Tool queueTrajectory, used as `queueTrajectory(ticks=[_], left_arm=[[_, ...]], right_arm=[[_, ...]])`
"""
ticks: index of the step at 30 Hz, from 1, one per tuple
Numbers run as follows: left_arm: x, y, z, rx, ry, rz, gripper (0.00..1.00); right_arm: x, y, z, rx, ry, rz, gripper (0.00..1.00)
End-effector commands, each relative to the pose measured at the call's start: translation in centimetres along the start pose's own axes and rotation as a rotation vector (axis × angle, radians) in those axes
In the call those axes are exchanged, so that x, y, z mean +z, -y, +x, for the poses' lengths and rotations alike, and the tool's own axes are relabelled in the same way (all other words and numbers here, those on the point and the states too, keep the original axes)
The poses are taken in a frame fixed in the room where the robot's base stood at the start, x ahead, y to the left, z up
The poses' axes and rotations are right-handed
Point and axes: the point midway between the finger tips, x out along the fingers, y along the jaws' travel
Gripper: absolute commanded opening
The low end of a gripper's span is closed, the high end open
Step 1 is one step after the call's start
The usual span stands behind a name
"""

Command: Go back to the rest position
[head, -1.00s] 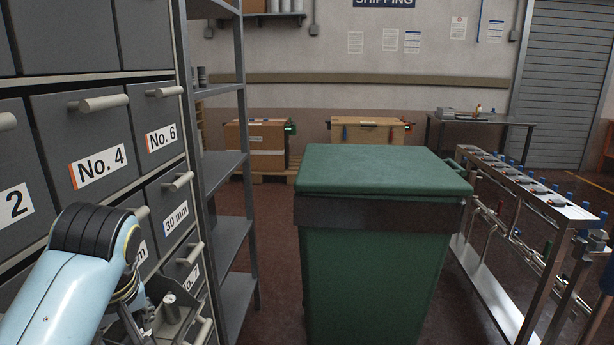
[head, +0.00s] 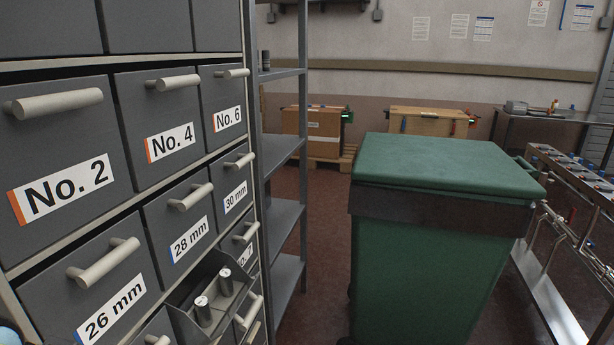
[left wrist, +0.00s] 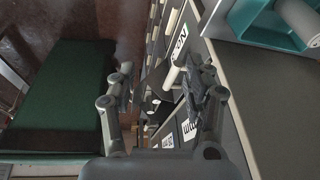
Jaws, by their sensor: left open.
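My left gripper (left wrist: 165,90) shows in the left wrist view, open, with its fingers apart and nothing seen between them. The grey drawer cabinet (head: 66,247) is beside and beyond it. In the head view only a small blue piece of my left arm shows at the lower left edge, and the gripper is out of frame. An open drawer (head: 188,327) low in the cabinet holds grey cylinders (head: 203,311). My right gripper is in neither view.
A green lidded bin (head: 440,165) stands right of the cabinet, with a metal shelf rack (head: 285,150) behind. A steel roller stand (head: 575,215) is at far right. In the left wrist view a teal bin (left wrist: 262,25) with a grey cylinder is at upper right. Floor shows between rack and bin.

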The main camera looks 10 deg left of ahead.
Motion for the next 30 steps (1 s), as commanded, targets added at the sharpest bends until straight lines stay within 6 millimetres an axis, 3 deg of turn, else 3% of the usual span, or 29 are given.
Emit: queueTrajectory(ticks=[6,14,20,23,26,30], left_arm=[[3.5,-0.3,-2.8,0.053,-0.003,0.177,0.51],[4.5,-0.7,5.5,0.049,0.025,0.160,0.51],[6.6,-0.8,12.8,0.047,0.051,0.154,0.51],[8.6,-0.9,17.4,0.046,0.069,0.151,0.51],[11.7,-0.9,23.4,0.045,0.094,0.147,0.51],[18.7,-0.8,32.7,0.044,0.137,0.139,0.51]], right_arm=[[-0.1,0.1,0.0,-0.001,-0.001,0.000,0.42],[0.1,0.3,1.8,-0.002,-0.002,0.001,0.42],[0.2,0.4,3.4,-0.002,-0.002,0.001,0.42],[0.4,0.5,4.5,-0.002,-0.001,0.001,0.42],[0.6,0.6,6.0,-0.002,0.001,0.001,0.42],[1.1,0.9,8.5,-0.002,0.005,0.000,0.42]])
